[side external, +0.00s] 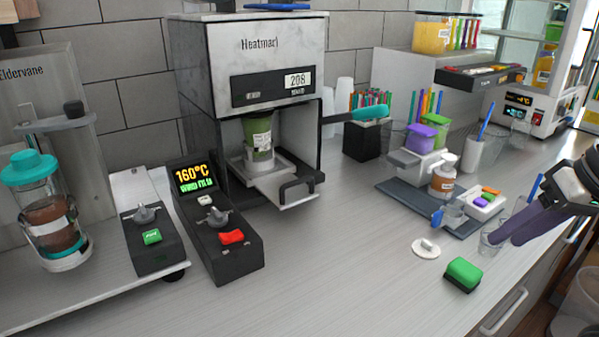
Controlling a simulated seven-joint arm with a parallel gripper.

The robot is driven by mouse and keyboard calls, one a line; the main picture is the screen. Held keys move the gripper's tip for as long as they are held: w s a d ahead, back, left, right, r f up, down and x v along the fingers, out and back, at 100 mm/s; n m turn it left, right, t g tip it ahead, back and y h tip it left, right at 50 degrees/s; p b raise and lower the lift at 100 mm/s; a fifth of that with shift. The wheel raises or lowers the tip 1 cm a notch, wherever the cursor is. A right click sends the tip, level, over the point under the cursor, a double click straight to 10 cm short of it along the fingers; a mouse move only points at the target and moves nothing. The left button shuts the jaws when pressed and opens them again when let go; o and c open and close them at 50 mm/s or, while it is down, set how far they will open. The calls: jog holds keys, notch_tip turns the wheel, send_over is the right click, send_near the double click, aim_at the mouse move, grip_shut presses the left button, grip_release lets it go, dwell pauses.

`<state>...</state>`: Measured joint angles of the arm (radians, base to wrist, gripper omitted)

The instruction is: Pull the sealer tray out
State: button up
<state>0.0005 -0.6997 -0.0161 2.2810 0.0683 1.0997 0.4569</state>
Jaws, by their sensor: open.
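The cup sealer (250,60) is a tall white and dark machine against the tiled wall. Its white tray (268,181) sits low in the opening, with its front part sticking out past the machine's front. A dark handle (298,187) is on the tray's front. A green-filled cup (258,136) stands upright over the tray, inside the opening. My gripper (505,238) is at the right edge, far from the handle, with its dark purple fingers pointing down and left. It is open; the gap between the fingers is hard to see from this angle.
A control box (214,232) stands in front of the sealer's left side. A teal-ended lever (370,114) sticks out at its right. A small clear cup (491,240) is at my fingertips. A green-topped block (463,273) and white lid (426,248) lie nearby. The counter before the tray is clear.

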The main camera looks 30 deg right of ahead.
jog(key=w+a+r+m+g+y, duration=0.1)
jog(key=w+a+r+m+y, duration=0.25)
jog(key=w+r+m, duration=1.2)
jog(key=n+g, duration=0.2)
jog(key=n, duration=0.1)
send_over(303, 180)
jog(key=s+d, duration=0.2)
jog(key=d, duration=0.3)
notch_tip(303, 180, down, 11)
jog(key=x, duration=0.9)
jog(key=s+x, duration=0.1)
jog(key=x, duration=0.3)
jog(key=shift+a+f, duration=0.2)
jog(key=shift+f, duration=0.05)
grip_shut()
